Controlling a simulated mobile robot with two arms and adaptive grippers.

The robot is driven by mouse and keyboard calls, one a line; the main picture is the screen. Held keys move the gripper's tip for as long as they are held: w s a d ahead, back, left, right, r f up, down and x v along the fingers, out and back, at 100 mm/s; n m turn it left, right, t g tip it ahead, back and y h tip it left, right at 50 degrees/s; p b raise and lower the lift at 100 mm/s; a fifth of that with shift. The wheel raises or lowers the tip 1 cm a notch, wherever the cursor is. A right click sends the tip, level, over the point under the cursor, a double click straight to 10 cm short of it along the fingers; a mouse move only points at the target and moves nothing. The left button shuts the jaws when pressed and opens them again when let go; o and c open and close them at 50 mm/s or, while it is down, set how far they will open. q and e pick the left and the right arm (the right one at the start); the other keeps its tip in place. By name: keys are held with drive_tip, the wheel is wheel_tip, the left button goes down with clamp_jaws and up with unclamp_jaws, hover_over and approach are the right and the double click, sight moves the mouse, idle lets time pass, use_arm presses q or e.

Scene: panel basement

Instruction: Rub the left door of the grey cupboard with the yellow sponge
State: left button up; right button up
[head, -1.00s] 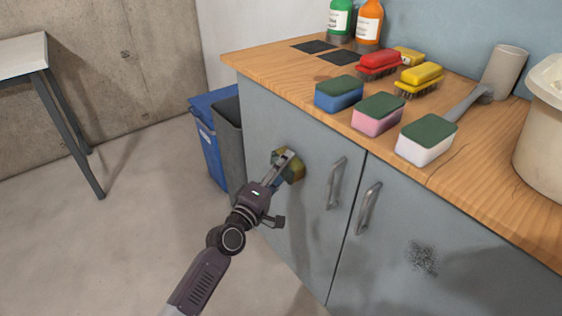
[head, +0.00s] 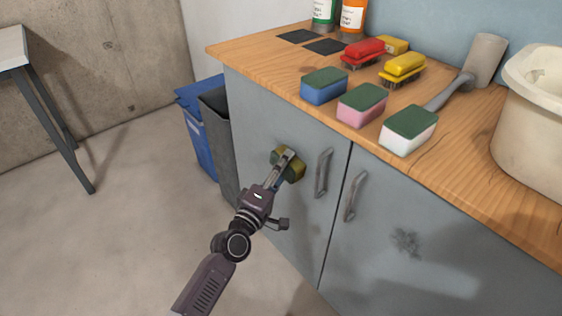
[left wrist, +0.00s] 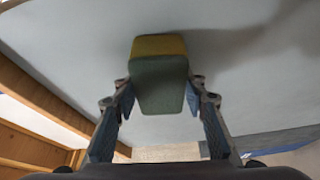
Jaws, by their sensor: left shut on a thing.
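My left gripper (head: 284,166) is shut on the yellow sponge (head: 290,169), which has a dark green side. The sponge is at the left door (head: 262,125) of the grey cupboard, to the left of that door's handle. In the left wrist view the sponge (left wrist: 158,80) sits between the two fingers, with its yellow far end against or very near the grey door surface (left wrist: 80,60). I cannot tell if it presses on the door. The right door (head: 420,235) carries a dark speckled smudge. My right gripper is not in view.
On the wooden worktop (head: 460,170) are blue (head: 324,86), pink (head: 362,104) and white (head: 408,130) sponges, red (head: 364,52) and yellow (head: 403,69) brushes, a mallet (head: 484,62), bottles and a cream tub (head: 535,120). Blue (head: 200,130) and grey bins stand left of the cupboard.

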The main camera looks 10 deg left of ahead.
sight(272, 155)
use_arm(q)
drive_tip(key=shift+s+d+p, duration=0.3)
drive_tip(key=shift+s+d, duration=0.25)
drive_tip(key=shift+d, duration=0.25)
drive_tip(key=shift+w+a+f+b, duration=0.1)
drive_tip(key=shift+w+a+b, duration=0.15)
drive_tip(key=shift+w+a, duration=0.25)
drive_tip(key=shift+w+a+b, duration=0.2)
drive_tip(key=shift+w+a, duration=0.05)
drive_tip(key=shift+a, duration=0.35)
drive_tip(key=shift+w+a, duration=0.4)
drive_tip(key=shift+a, duration=0.05)
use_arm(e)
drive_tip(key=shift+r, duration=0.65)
use_arm(q)
drive_tip(key=shift+w+a+b, duration=0.6)
drive_tip(key=shift+a, duration=0.15)
drive_tip(key=shift+w+a+r+b, duration=0.2)
drive_tip(key=shift+w+a+b, duration=0.1)
drive_tip(key=shift+w+a, duration=0.25)
drive_tip(key=shift+w+a+f+b, duration=0.1)
drive_tip(key=shift+w+a+b, duration=0.45)
drive_tip(key=shift+a, duration=0.3)
drive_tip(key=shift+w+a+b, duration=0.45)
drive_tip(key=shift+w+a, duration=0.05)
drive_tip(key=shift+a, duration=0.1)
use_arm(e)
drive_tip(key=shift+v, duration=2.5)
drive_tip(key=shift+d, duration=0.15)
